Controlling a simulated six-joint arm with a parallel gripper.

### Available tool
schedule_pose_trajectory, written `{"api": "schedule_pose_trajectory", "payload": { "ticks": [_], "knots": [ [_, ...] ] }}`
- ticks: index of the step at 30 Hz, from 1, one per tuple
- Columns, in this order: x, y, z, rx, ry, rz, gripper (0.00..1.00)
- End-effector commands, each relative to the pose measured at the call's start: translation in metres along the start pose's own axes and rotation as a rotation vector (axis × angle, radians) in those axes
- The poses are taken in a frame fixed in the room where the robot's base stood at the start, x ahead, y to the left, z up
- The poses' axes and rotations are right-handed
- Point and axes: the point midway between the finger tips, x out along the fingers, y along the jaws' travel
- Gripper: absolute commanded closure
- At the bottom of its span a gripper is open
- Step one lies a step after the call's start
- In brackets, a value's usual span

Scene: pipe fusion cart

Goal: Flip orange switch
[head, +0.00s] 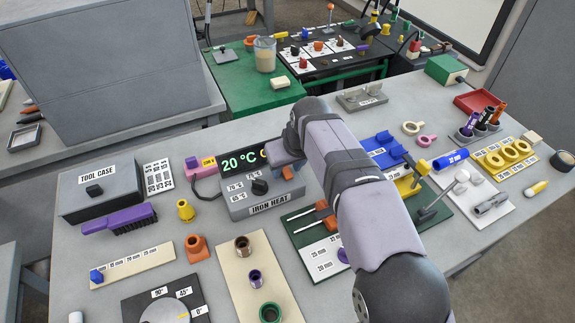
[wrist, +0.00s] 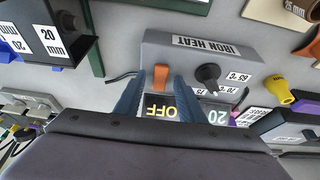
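The orange switch (wrist: 160,77) stands on the grey IRON HEAT box (wrist: 225,52). In the wrist view my gripper (wrist: 158,88) is open, with its two blue fingers reaching toward the switch, one on either side of it in the picture. I cannot tell whether they touch it. An OFF label shows between the fingers. In the head view my gripper (head: 284,163) hangs over the back right of the IRON HEAT box (head: 268,203), and a bit of the orange switch (head: 287,173) shows just below it.
A black knob (head: 260,187) is beside the switch on the box. A display reading 20 °C (head: 240,160) stands behind. The tool case (head: 98,188) and purple brush (head: 120,219) lie to the left. A green board (head: 307,228) with orange-tipped parts lies to the right.

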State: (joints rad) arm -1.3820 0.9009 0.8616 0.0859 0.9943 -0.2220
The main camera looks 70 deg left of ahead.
Motion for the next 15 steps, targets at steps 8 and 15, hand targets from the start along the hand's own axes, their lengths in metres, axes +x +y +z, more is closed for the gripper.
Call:
{"api": "schedule_pose_trajectory", "payload": {
  "ticks": [8,15],
  "knots": [
    [0.0002,0.0,0.0,0.0,0.0,0.0,0.81],
    [-0.0004,0.0,-0.0003,0.0,-0.001,0.0,1.0]
  ]
}}
